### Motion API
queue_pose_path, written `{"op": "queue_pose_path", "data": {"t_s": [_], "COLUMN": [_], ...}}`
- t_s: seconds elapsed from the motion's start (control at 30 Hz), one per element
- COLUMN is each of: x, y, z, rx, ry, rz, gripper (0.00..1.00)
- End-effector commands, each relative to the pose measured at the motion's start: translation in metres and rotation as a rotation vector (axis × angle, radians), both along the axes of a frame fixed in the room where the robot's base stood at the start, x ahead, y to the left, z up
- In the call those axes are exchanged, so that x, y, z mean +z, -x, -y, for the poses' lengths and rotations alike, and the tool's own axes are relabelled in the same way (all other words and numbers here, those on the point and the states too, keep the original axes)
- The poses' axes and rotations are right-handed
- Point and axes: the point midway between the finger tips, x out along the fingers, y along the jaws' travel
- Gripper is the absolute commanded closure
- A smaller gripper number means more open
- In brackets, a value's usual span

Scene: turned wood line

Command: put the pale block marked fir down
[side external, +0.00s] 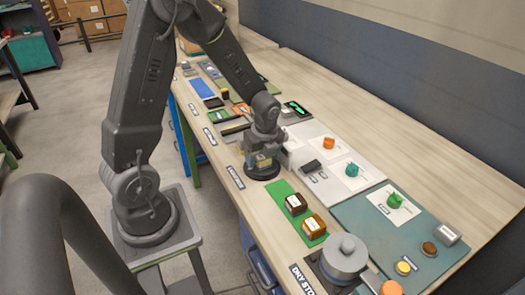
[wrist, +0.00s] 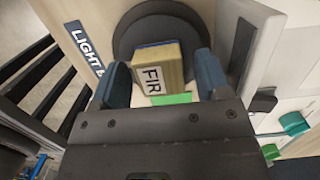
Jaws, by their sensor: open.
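The pale block marked FIR (wrist: 158,72) sits between my gripper's two fingers in the wrist view, its label facing up toward the camera. A gap shows on its right side; on its left the gap is narrower. My gripper (wrist: 162,85) is open around it. The block appears to rest on a dark round pad (wrist: 128,40), slightly turned. In the side external view my gripper (side external: 263,153) is low over the same dark round pad (side external: 263,173), and the block (side external: 262,161) is partly hidden by the fingers.
A white board (side external: 345,150) with small orange and teal pieces is to the right. A grey lidded round container (side external: 345,256) stands at the near end. Bare wood shows along the back edge.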

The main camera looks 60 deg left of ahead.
Motion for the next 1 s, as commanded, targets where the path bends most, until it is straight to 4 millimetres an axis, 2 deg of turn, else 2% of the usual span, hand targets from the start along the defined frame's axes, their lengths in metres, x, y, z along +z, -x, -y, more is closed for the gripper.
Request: {"op": "queue_pose_path", "data": {"t_s": [0.17,0.5,0.63,0.77,0.87,1.0], "x": [0.020,0.089,0.108,0.118,0.127,0.150], "y": [-0.001,-0.001,-0.001,0.000,0.003,0.016], "z": [0.002,0.013,0.016,0.018,0.023,0.044], "rx": [0.001,-0.001,0.000,0.002,0.043,0.251], "ry": [-0.003,-0.003,-0.002,-0.001,-0.001,0.017], "rz": [0.007,0.006,0.004,0.003,0.025,0.130], "gripper": [0.31,0.31,0.31,0.31,0.31,0.31]}}
